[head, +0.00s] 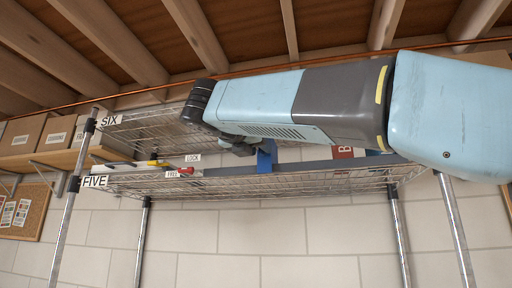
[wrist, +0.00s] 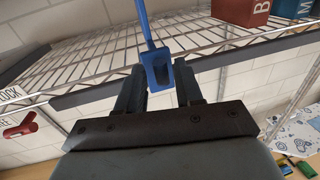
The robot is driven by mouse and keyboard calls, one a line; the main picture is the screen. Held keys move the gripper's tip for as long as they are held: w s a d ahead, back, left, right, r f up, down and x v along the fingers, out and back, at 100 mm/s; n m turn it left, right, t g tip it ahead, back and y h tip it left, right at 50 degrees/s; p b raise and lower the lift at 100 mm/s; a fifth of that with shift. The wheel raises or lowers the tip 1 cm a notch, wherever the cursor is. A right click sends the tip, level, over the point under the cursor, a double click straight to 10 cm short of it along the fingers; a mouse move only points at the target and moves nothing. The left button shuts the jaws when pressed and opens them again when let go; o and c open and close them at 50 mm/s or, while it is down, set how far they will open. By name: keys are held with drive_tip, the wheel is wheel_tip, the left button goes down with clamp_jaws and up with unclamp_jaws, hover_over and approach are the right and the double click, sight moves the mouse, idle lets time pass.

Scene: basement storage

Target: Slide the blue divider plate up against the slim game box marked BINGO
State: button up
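The blue divider plate (wrist: 150,35) stands on the wire shelf and shows nearly edge-on in the wrist view, with a blue tab (wrist: 158,70) at its near end. In the head view, part of the divider (head: 266,155) shows below my arm. My gripper (wrist: 159,84) is open, its two dark fingers apart on either side of the tab; I cannot tell whether they touch it. A dark red box (wrist: 241,10) with a white B stands to the right of the divider, with a clear gap between them. The rest of its lettering is cut off. It also shows in the head view (head: 342,152), partly hidden by my arm.
A dark rail (wrist: 230,58) runs along the shelf front. A blue box (wrist: 294,8) stands right of the red one. LOCK and FREE labels and a red lever (wrist: 20,126) are at left. The wire shelf (head: 330,186) looks bare between divider and red box.

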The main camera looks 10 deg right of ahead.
clamp_jaws()
idle(0.4)
